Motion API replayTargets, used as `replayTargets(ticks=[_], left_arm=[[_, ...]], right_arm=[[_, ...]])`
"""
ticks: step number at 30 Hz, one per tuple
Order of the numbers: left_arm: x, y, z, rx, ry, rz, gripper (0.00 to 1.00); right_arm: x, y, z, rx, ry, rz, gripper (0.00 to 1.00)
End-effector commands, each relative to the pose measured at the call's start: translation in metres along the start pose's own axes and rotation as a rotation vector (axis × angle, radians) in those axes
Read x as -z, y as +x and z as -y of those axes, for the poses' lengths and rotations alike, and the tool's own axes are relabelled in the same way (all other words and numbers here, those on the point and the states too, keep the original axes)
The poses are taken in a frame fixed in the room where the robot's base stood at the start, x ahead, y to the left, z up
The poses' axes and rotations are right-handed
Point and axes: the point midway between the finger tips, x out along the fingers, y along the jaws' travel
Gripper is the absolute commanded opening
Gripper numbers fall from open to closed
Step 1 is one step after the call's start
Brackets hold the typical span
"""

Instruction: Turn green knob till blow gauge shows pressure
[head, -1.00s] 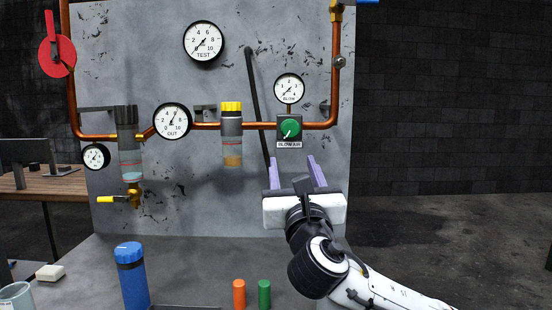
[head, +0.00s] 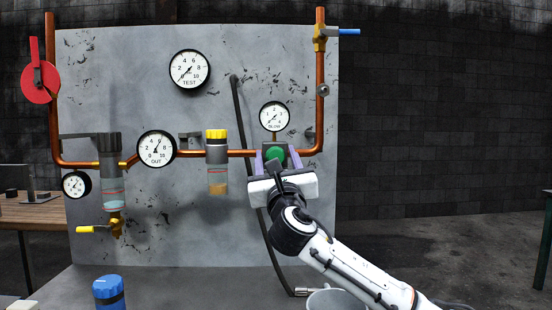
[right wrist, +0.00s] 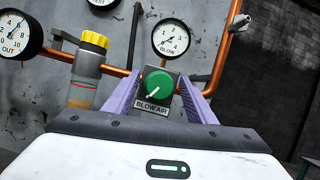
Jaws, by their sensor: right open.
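The green knob (head: 275,154) sits on the grey blow air regulator below the blow gauge (head: 275,116). In the right wrist view the knob (right wrist: 159,83) has a white pointer aimed down-left, above a "BLOW AIR" label (right wrist: 151,105). The blow gauge (right wrist: 171,37) there has its needle toward the lower left, near the low end of its scale. My right gripper (head: 275,158) is open, with its purple fingers on either side of the knob. In the right wrist view the fingers (right wrist: 160,98) look apart from the knob. My left gripper is not in view.
Copper pipe (head: 320,85) runs around the grey panel (head: 130,75). A filter with a yellow cap (head: 216,135) is left of the knob. A black hose (head: 243,130) hangs down beside it. A blue-handled valve (head: 348,32) is at upper right.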

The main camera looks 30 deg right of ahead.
Motion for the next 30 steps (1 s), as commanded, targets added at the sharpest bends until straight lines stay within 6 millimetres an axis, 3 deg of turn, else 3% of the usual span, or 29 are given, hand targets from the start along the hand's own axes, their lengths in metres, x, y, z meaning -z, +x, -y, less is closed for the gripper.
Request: replayTargets(ticks=[5, 12, 23, 30], left_arm=[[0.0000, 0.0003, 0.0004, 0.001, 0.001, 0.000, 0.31], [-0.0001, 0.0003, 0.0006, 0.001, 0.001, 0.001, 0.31], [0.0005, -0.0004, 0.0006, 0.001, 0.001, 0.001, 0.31], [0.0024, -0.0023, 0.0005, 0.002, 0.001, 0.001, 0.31]], right_arm=[[0.0001, -0.0001, -0.0003, -0.001, 0.001, 0.000, 0.51], [0.0002, -0.0003, -0.0003, 0.000, 0.001, 0.000, 0.10], [0.0005, -0.0004, -0.0012, 0.020, 0.051, -0.002, 0.10], [0.0004, -0.0006, -0.0023, 0.078, 0.196, -0.003, 0.10]])
